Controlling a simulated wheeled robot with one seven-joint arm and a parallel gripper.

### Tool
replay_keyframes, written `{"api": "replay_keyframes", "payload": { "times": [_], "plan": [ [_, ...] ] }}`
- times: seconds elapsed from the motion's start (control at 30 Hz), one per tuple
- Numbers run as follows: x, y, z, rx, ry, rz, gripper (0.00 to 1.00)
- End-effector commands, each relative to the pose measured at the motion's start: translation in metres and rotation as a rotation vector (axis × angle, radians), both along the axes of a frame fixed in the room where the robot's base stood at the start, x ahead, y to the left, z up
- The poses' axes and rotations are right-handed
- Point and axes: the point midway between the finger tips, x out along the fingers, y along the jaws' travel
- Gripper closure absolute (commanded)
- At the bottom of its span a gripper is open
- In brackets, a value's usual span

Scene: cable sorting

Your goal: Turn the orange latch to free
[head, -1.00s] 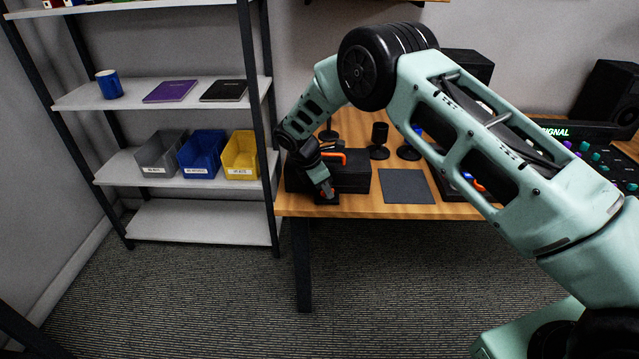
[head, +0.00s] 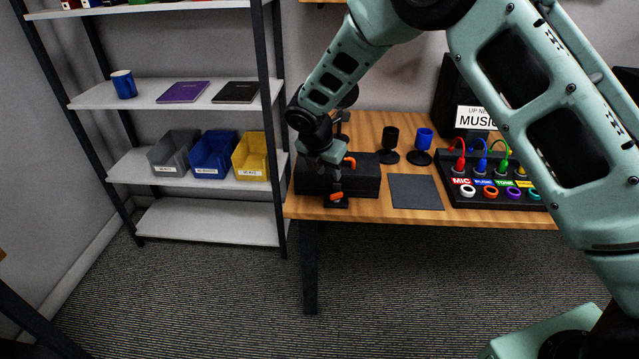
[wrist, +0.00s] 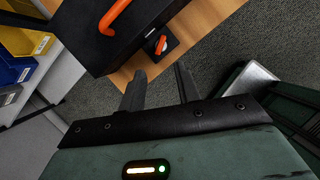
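The orange latch (head: 336,197) sits on a small black plate at the table's front edge, in front of a black case (head: 362,184) with an orange handle (head: 349,162). In the wrist view the latch (wrist: 161,46) lies on its black plate (wrist: 152,57), just beyond my fingertips. My gripper (wrist: 160,75) is open, its two dark fingers apart with nothing between them. In the head view my gripper (head: 335,184) points down above the latch. I cannot tell exactly how high it is.
A grey mat (head: 414,191) lies right of the case. Two cup-like stands, one black (head: 390,139) and one blue (head: 424,138), stand behind it. A cable panel (head: 490,195) is at right. A shelf with grey, blue and yellow bins (head: 250,157) stands left.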

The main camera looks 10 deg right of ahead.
Motion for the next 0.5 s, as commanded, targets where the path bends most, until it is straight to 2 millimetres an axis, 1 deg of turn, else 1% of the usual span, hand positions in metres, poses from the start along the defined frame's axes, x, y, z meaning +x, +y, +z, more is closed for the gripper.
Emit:
{"api": "replay_keyframes", "payload": {
  "times": [0.03, 0.33, 0.5],
  "plan": [
    [-0.002, 0.003, 0.01, 0.002, -0.004, 0.001, 0.67],
    [-0.018, 0.019, 0.063, 0.002, -0.003, -0.001, 0.67],
    [-0.047, 0.03, 0.072, 0.078, -0.004, -0.119, 0.67]
  ]
}}
